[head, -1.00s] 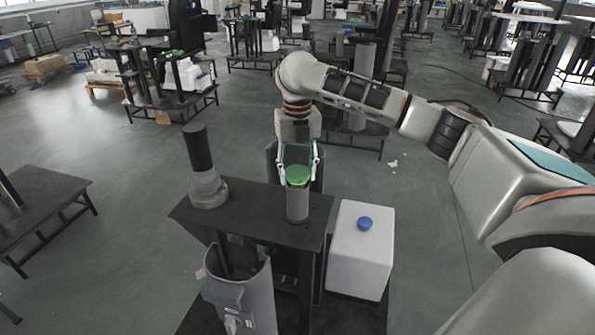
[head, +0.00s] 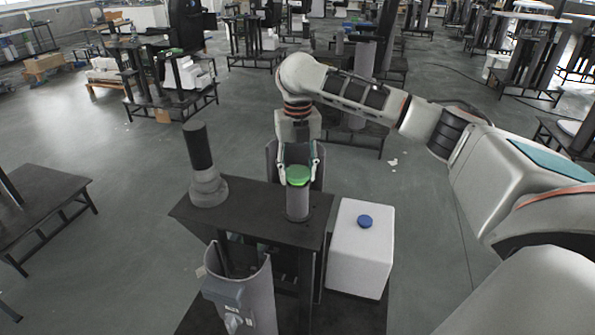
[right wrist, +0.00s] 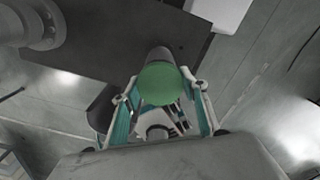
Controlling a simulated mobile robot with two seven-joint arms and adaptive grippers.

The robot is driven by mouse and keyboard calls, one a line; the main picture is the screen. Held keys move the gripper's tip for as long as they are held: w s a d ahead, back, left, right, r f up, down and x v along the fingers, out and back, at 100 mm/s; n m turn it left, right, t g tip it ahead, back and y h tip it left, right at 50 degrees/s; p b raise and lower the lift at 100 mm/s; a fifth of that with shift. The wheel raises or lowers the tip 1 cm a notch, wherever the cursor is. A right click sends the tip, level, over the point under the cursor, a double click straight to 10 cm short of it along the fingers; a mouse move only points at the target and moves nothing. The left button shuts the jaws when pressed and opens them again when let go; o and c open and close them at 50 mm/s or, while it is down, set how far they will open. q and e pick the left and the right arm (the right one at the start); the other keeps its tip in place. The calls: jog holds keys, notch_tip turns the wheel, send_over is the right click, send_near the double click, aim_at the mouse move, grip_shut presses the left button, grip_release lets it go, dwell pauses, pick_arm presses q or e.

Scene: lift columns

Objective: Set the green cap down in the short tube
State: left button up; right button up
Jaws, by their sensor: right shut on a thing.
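The green cap (head: 298,175) is a round disc, held between the fingers of my right gripper (head: 298,168). It sits at the mouth of the short tube (head: 298,205), a grey upright cylinder on the dark table (head: 250,216). From the head view I cannot tell whether the cap touches the tube's rim. In the right wrist view the cap (right wrist: 160,84) lies between the fingertips of my gripper (right wrist: 160,90) and covers most of the short tube (right wrist: 159,55). My left gripper is not in view.
A taller dark tube on a grey base (head: 208,184) stands on the table to the left. A white container with a blue cap (head: 362,245) stands to the right of the table. A curved grey shell (head: 258,285) stands in front.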

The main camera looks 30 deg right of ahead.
jog(key=o, duration=1.2)
jog(key=shift+c, duration=0.2)
jog(key=shift+r, duration=3.45)
